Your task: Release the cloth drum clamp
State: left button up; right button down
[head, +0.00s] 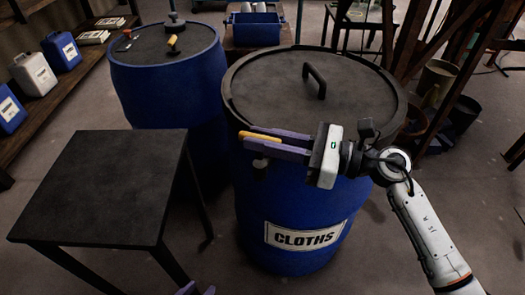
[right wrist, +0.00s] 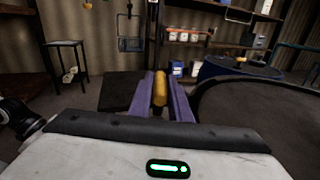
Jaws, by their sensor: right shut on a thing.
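The blue cloth drum (head: 300,215), labelled CLOTHS, stands upright with its dark lid (head: 300,80) and black rim band on. The clamp's yellow lever (head: 258,136) lies at the front left of the rim. My right gripper (head: 268,146) reaches in from the right across the drum's front, its purple fingers shut on the lever. In the right wrist view the yellow lever (right wrist: 160,88) sits between both fingers. The fingers hide part of the clamp. Only the tips of my left gripper (head: 197,290) show at the bottom edge, too little to tell its state.
A dark side table (head: 105,185) stands left of the drum, its top bare. A second blue drum (head: 170,80) behind it carries small tools. A blue crate (head: 255,25) is at the back. Shelves with jugs (head: 35,72) line the left wall. Buckets (head: 437,78) stand at right.

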jog(key=n+g+b, duration=0.1)
jog(key=g+b, duration=0.1)
jog(key=b, duration=0.1)
jog(key=n+g+b, duration=0.1)
jog(key=b, duration=0.1)
jog(key=shift+w+f+n+g+y, duration=0.15)
jog(key=shift+f+n+g+y, duration=0.15)
jog(key=shift+g+y, duration=0.1)
jog(key=shift+r+n+g+b, duration=0.1)
jog(key=shift+n+g+b, duration=0.2)
jog(key=shift+g+b, duration=0.5)
pick_arm(q)
jog(key=shift+n, duration=0.3)
jog(key=f, duration=0.2)
jog(key=f+b, duration=0.1)
jog(key=f, duration=0.2)
jog(key=shift+s+d+f, duration=0.15)
jog(key=shift+d+f, duration=0.05)
jog(key=shift+f, duration=0.15)
pick_arm(e)
jog(key=shift+r, duration=0.1)
pick_arm(q)
jog(key=shift+r, duration=0.25)
pick_arm(e)
jog(key=shift+r+n, duration=0.1)
jog(key=shift+n, duration=0.2)
